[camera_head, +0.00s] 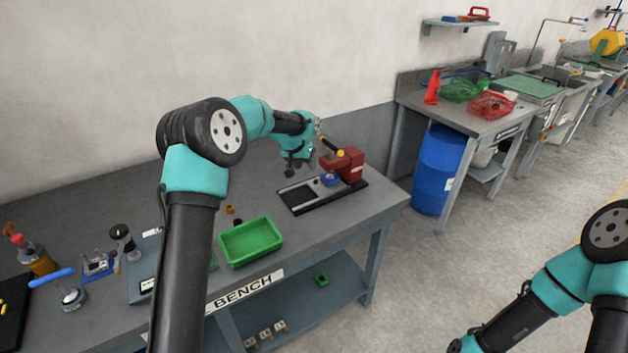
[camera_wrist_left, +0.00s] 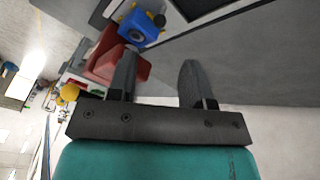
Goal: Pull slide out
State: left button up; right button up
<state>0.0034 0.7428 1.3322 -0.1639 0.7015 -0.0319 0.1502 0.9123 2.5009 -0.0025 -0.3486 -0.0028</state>
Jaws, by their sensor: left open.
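The slide is the blue block (camera_head: 330,179) on the dark-based fixture (camera_head: 298,208) on the bench, in front of a red housing (camera_head: 351,163) with a yellow knob. In the left wrist view the blue block (camera_wrist_left: 140,26) lies beyond the fingertips, with the red housing (camera_wrist_left: 117,66) partly behind one finger. My left gripper (camera_head: 290,172) is open and empty, above the bench near the fixture's far side. In the wrist view its two fingers (camera_wrist_left: 160,65) stand apart with nothing between them. My right arm shows at the lower right; its gripper is out of view.
A green tray (camera_head: 251,258) stands on the bench front. A scale and small tools sit at the left. A blue barrel (camera_head: 436,170) stands past the bench's right end. Bare bench lies between tray and fixture.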

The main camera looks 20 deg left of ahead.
aim_at(315, 181)
pick_arm(q)
jog(key=x, duration=0.9)
jog(key=shift+w+f, duration=0.1)
jog(key=shift+f, duration=0.15)
jog(key=shift+c, duration=0.4)
grip_shut()
